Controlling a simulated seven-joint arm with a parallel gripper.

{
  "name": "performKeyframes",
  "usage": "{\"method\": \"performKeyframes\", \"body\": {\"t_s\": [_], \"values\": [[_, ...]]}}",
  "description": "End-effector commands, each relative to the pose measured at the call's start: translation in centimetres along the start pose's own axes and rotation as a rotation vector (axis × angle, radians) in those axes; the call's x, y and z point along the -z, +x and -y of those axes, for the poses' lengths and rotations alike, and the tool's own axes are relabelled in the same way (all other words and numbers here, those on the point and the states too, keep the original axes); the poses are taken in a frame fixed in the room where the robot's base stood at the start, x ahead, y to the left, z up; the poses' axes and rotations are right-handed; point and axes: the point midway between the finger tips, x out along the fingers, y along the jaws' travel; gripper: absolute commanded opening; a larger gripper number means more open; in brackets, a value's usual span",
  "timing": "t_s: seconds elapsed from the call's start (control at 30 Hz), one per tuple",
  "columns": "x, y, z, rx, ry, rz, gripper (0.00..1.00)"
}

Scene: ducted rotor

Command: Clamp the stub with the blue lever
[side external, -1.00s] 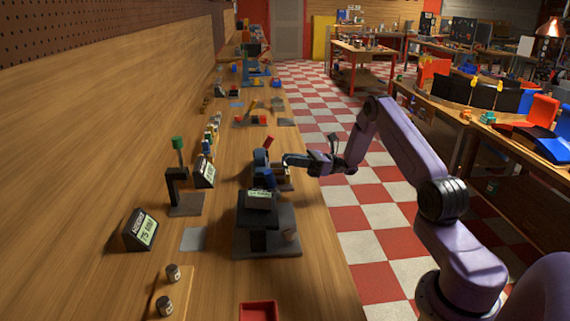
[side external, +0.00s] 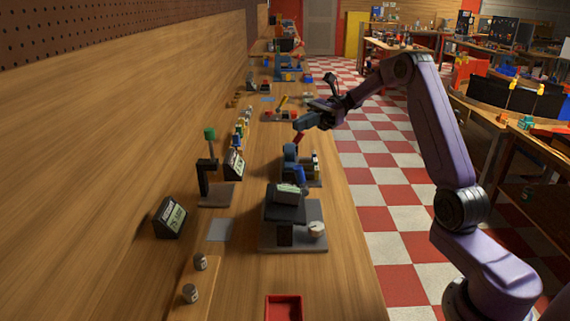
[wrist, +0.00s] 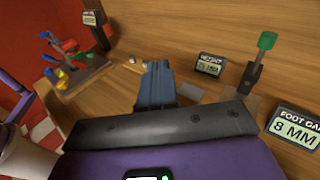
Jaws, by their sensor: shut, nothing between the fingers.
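A fixture (side external: 290,158) with a blue-grey upright block and a bright blue part (side external: 300,177), possibly the blue lever, stands near the bench's right edge in the side view. A tilted red piece (side external: 299,137) shows above it. I cannot make out the stub or whether it is clamped. My gripper (side external: 298,123) is above and beyond the fixture, near the red piece, with its fingers together and empty. Its blue-grey fingers (wrist: 159,82) also show shut in the wrist view, with nothing between them. The fixture cannot be identified in the wrist view.
A dark stand (side external: 287,208) on a grey base is in front of the fixture. A green-topped post (side external: 210,165) and a display (side external: 171,217) stand left. A red tray (side external: 284,307) is nearest. A colourful fixture (wrist: 75,60) is left in the wrist view.

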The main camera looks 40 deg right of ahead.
Motion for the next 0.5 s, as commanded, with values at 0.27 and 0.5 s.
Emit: {"method": "performKeyframes", "body": {"t_s": [0.27, 0.5], "values": [[3.5, 5.7, -1.7, -0.440, -0.124, -0.456, 0.00], [5.0, 7.0, -0.6, -0.728, -0.269, -0.892, 0.00]]}}
